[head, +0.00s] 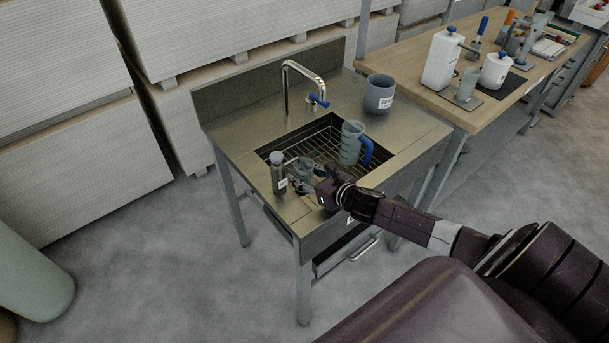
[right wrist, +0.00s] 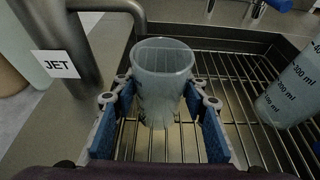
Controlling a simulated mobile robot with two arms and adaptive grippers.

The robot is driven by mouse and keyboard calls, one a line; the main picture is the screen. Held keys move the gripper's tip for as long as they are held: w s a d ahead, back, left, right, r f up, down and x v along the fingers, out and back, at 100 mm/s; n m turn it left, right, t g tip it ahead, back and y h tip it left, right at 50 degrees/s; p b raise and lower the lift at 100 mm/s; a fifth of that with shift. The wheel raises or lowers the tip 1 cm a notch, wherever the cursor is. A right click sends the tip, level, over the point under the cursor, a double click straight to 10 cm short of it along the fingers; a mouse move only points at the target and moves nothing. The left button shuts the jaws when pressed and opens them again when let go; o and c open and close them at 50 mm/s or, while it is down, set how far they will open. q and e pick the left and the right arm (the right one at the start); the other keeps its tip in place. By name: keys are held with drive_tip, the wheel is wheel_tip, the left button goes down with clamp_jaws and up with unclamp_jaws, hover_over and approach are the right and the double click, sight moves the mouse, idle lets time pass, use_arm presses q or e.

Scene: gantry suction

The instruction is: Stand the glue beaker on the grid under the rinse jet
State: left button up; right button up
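The glue beaker, a small grey translucent cup (head: 304,167), is upright over the sink grid (head: 325,145), close beside the rinse jet post (head: 278,174). In the right wrist view the beaker (right wrist: 163,85) sits between the blue pads of my right gripper (right wrist: 162,105), which look closed against its sides. The JET-labelled post (right wrist: 55,62) stands to its left, its spout reaching toward the rim. The base looks at or just above the wire grid (right wrist: 235,90); exact contact is unclear. My right gripper (head: 312,178) also shows in the head view. My left gripper is out of view.
A graduated jug with a blue handle (head: 351,143) stands on the grid to the right. A tap (head: 290,85) rises behind the sink, and a grey pot (head: 379,93) stands on the back-right counter. A wooden bench (head: 430,80) with bottles is at the right.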

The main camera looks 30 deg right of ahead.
drive_tip(key=shift+o, duration=0.4)
drive_tip(key=shift+a+r, duration=0.1)
drive_tip(key=shift+a, duration=0.25)
drive_tip(key=shift+s, duration=0.2)
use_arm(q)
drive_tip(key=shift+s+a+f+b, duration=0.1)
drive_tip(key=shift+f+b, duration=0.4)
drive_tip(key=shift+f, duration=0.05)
use_arm(e)
drive_tip(key=shift+v, duration=5.85)
drive_tip(key=shift+r, duration=0.1)
drive_tip(key=shift+s, duration=0.1)
